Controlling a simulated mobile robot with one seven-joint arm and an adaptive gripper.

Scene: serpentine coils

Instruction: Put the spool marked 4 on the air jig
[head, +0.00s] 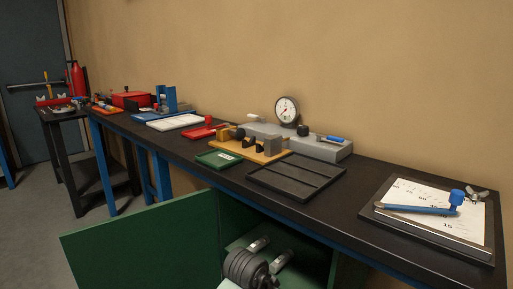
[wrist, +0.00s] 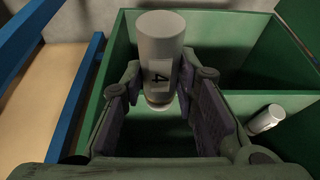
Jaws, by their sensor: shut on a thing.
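The spool marked 4 (wrist: 160,50) is a pale grey cylinder with a black 4 on its side. In the wrist view it stands between the two fingers of my gripper (wrist: 159,84), which is shut on it, over a green compartment (wrist: 235,103). In the head view my gripper (head: 250,268) is low in the open green cabinet under the bench. The grey jig with a dial gauge (head: 287,110) appears to be the air jig (head: 318,146); it stands at the back of the bench. Its seat for a spool is too small to make out.
Another pale spool (wrist: 265,119) lies in the right compartment, beyond a green divider. The open cabinet door (head: 145,245) is left of my gripper.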

